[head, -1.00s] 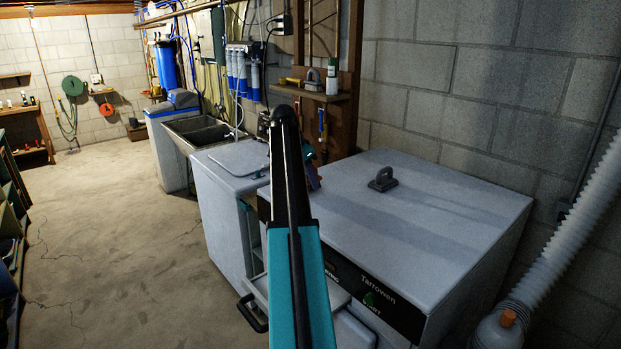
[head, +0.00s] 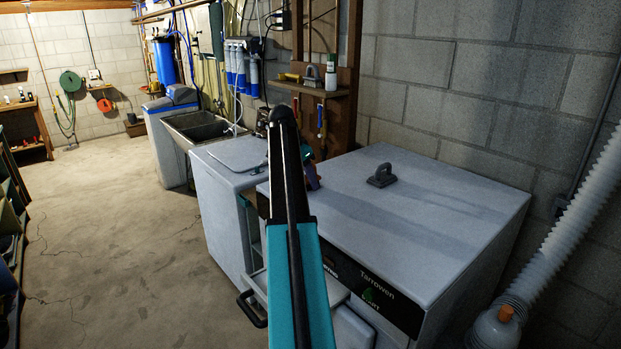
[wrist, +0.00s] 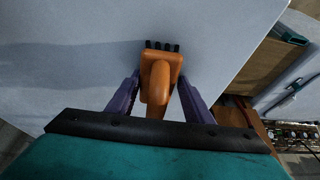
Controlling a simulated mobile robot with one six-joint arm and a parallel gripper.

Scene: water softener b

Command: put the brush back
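An orange brush (wrist: 163,68) with a row of black bristles at its far end shows in the wrist view. Its rounded handle part points back toward the palm. My gripper (wrist: 160,82) has its two purple fingers on either side of the brush, seemingly closed on it. The brush appears above the pale grey top of the front appliance. In the head view my gripper (head: 311,172) is mostly behind my own teal arm, near the left edge of that appliance top, and the brush cannot be made out.
A grey handled block (head: 381,175) stands on the front appliance (head: 440,200). A wooden shelf (head: 325,92) behind holds a white bottle (head: 331,78) and other items, with tools hanging below. A white corrugated hose (head: 560,245) rises at right. The floor at left is mostly clear.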

